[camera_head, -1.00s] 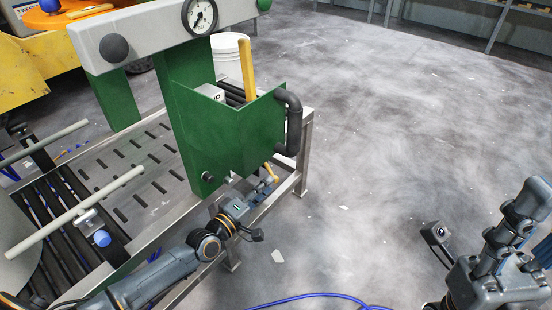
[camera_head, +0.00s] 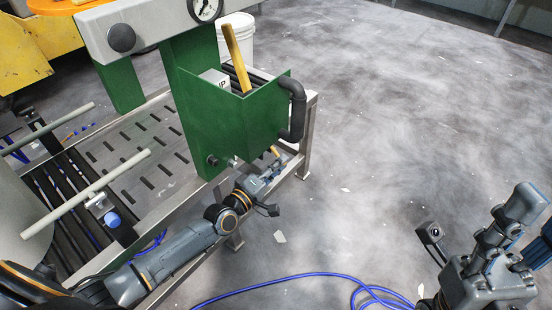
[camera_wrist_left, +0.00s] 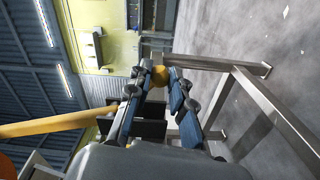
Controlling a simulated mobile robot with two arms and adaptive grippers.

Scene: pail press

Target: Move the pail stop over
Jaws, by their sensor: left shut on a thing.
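My left gripper (camera_head: 273,164) reaches beneath the green press housing (camera_head: 235,130), near its lower right corner. Its fingers, also in the left wrist view (camera_wrist_left: 158,84), are shut on a small yellow knob (camera_wrist_left: 157,74). The knob shows as a small yellow piece in the head view (camera_head: 275,151). What the knob is fixed to is hidden. I cannot tell which part is the pail stop. My right arm (camera_head: 495,245) is at the lower right, away from the press; its fingers are not clear.
A slotted metal bed (camera_head: 150,135) and rollers with pale guide bars (camera_head: 90,200) lie left of the press. A wooden handle (camera_head: 237,58) stands in the green housing. A white pail (camera_head: 237,40) is behind.

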